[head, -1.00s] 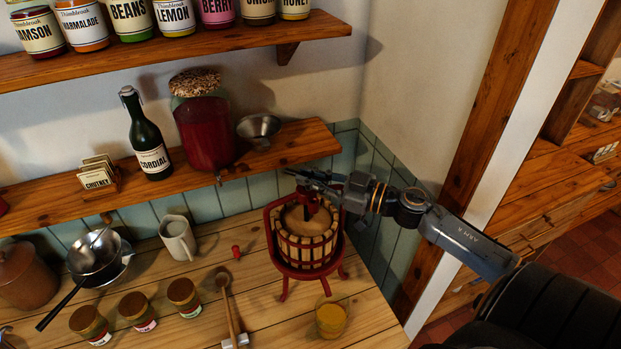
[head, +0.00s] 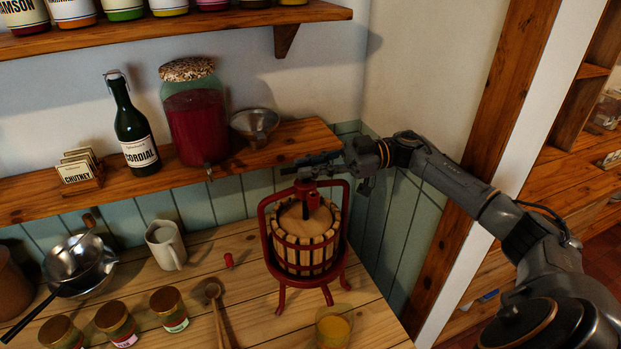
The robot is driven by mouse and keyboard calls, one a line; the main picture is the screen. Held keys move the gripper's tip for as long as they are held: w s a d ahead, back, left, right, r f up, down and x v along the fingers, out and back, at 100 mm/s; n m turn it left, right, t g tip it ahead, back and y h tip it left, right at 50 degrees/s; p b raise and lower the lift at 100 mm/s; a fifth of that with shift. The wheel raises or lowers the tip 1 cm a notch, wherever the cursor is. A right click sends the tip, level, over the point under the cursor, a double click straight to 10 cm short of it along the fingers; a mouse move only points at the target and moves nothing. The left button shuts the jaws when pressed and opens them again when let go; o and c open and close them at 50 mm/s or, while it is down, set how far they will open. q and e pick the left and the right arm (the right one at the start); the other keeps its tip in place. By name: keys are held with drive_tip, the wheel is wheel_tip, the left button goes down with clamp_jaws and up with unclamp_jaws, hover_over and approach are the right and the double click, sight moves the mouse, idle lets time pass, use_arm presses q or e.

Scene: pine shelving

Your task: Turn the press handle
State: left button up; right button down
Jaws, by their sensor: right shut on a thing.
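The fruit press (head: 306,258) stands on the wooden counter at its right part, with a red frame on legs and a slatted wooden basket with red hoops. The press handle is at the top of the screw, mostly hidden by my right gripper (head: 299,165). That gripper reaches in from the right above the red frame and is shut on the handle. My left gripper is not in view.
A glass of orange liquid (head: 333,326) stands close in front of the press. The lower shelf (head: 240,163) holds a bottle (head: 136,135), a big red jar (head: 196,120) and a funnel (head: 254,124).

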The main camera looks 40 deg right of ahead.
drive_tip(key=shift+w+n+g+y+b, duration=0.1)
drive_tip(key=shift+n+g+y+b, duration=0.3)
drive_tip(key=shift+n+g, duration=0.6)
drive_tip(key=shift+g, duration=0.5)
drive_tip(key=c, duration=1.4)
unclamp_jaws()
wheel_tip(320, 180, up, 10)
drive_tip(key=shift+f, duration=0.1)
